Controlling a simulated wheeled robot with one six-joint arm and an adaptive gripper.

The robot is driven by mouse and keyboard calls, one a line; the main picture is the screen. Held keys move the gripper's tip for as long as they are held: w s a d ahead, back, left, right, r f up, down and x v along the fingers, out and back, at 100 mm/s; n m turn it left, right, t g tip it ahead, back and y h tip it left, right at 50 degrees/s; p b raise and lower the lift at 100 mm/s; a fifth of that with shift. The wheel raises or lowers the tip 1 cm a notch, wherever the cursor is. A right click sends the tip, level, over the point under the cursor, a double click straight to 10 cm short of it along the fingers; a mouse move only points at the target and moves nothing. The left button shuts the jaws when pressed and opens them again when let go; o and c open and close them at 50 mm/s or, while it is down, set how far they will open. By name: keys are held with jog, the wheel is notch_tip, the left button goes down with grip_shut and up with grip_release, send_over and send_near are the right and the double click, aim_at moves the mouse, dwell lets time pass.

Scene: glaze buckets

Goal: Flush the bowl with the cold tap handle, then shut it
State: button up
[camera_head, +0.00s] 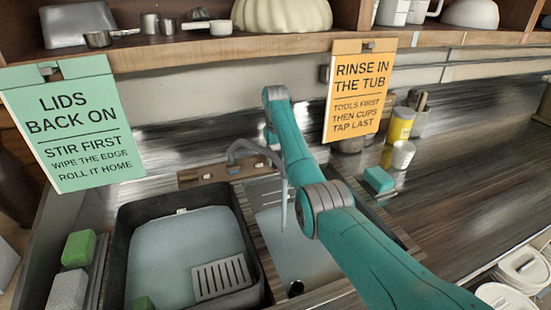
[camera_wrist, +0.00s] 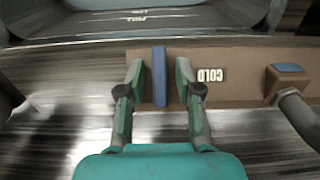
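The cold tap handle (camera_wrist: 160,76) is an upright blue bar in the wrist view, on a brown board (camera_wrist: 225,92) marked COLD. My gripper (camera_wrist: 161,80) is open, with one finger on each side of the handle and a visible gap at both sides. In the head view my teal arm hides the gripper and the handle. The grey tap spout (camera_head: 241,149) arches over the pale sink bowl (camera_head: 305,262), which has a dark drain. I cannot tell whether water runs. The spout's pipe (camera_wrist: 299,118) also shows at the right of the wrist view.
A black tub (camera_head: 122,250) of water with a slotted grey plate stands left of the bowl. Green and grey sponges lie at the far left. A teal block (camera_head: 378,180) and cups stand right. Two hanging signs and a loaded shelf (camera_head: 190,51) are above.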

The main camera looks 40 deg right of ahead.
grip_shut()
jog(key=shift+d+m+t+y, duration=0.1)
jog(key=shift+m+t+y, duration=0.3)
jog(key=shift+m+y, duration=0.6)
jog(key=shift+d+m+t+y, duration=0.1)
jog(key=shift+m+t+y, duration=0.35)
jog(key=shift+m, duration=0.95)
jog(key=shift+o, duration=1.4)
grip_release()
jog(key=shift+r, duration=0.1)
notch_tip(320, 180, up, 10)
jog(key=shift+f, duration=0.1)
